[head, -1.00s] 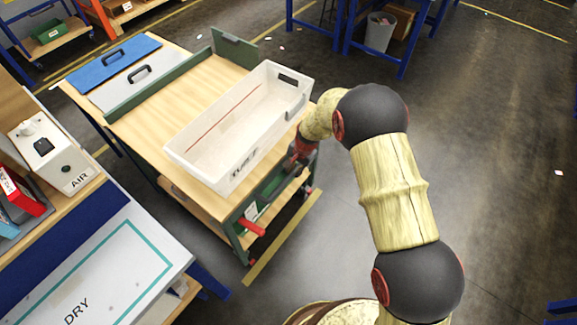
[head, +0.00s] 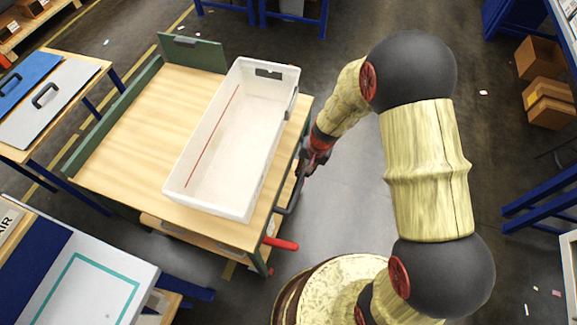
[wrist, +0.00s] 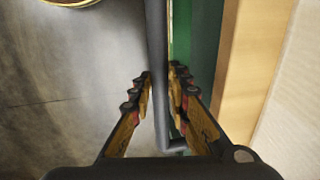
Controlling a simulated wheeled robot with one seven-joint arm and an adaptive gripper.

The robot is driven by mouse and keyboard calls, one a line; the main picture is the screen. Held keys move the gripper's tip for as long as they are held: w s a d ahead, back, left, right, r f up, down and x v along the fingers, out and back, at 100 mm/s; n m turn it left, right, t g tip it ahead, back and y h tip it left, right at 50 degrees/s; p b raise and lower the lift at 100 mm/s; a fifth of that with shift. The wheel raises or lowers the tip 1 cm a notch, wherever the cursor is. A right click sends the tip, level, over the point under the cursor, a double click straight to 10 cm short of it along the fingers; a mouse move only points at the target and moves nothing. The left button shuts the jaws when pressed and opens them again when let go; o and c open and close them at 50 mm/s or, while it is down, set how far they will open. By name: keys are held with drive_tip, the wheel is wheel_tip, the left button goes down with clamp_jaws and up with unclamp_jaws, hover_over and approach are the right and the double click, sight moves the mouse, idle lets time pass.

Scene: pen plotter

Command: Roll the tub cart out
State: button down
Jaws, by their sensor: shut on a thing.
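The tub cart (head: 140,125) has a wooden top, green rails and a raised green end plate. A white translucent tub (head: 225,150) sits on its top, toward the side nearest my arm. My gripper (head: 308,160) is at the cart's right side, on its dark handle bar (head: 291,208). In the wrist view the fingers (wrist: 160,75) straddle the handle bar (wrist: 156,35) and are shut on it. The bar runs lengthwise between them, with the green cart side to its right. The exact finger contact is hard to see.
A bench with blue and grey handled lids (head: 45,105) stands left of the cart. A white-topped table (head: 85,290) is at the near left. Blue frames (head: 545,205) and cardboard boxes (head: 545,85) stand at the right.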

drive_tip(key=shift+s+d, duration=0.3)
drive_tip(key=shift+d, duration=0.4)
drive_tip(key=shift+s+d, duration=0.25)
drive_tip(key=shift+d, duration=0.4)
drive_tip(key=c, duration=1.7)
unclamp_jaws()
drive_tip(key=r, duration=0.4)
drive_tip(key=d+r, duration=0.1)
drive_tip(key=r, duration=0.3)
drive_tip(key=s+d+r, duration=0.1)
drive_tip(key=r, duration=0.2)
drive_tip(key=shift+r, duration=0.4)
drive_tip(key=shift+w, duration=0.1)
